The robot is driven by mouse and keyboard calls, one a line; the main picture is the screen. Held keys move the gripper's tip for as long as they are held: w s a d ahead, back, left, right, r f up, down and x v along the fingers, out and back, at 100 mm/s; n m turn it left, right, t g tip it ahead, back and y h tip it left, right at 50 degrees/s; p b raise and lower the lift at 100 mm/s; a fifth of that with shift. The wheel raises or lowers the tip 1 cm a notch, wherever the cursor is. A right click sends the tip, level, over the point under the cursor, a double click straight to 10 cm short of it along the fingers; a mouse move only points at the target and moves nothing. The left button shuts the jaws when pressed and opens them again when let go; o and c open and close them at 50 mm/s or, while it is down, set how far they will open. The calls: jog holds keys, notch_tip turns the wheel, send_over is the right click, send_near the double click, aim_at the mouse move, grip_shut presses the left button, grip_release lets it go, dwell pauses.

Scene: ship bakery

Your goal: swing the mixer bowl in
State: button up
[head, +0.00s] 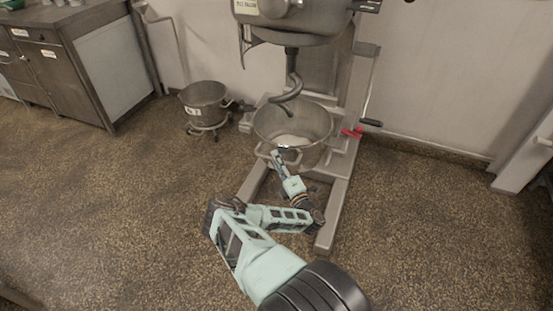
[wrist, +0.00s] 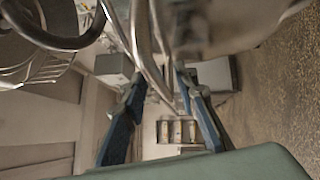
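The mixer bowl (head: 314,154) is a round steel bowl with pale contents, low at the front of the mixer frame (head: 331,210). The mixer head (head: 310,22) is above and behind it. The dough hook (head: 291,88) hangs above the bowl's back-left side. My gripper (head: 278,157) is at the bowl's front-left, by its looped side handle (head: 263,152). In the wrist view, my gripper's two fingers (wrist: 160,80) stand apart with curved metal bars between or just beyond them. I cannot tell whether they touch the bars.
A second steel bowl (head: 203,103) stands on a low wheeled dolly at the left. A red-gripped lever (head: 352,132) and a black-handled crank (head: 371,122) are on the frame's right side. Cabinets (head: 62,75) line the left wall. The speckled floor (head: 120,220) is clear at left and right.

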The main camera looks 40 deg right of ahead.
jog(key=v, duration=1.1)
jog(key=shift+r, duration=0.15)
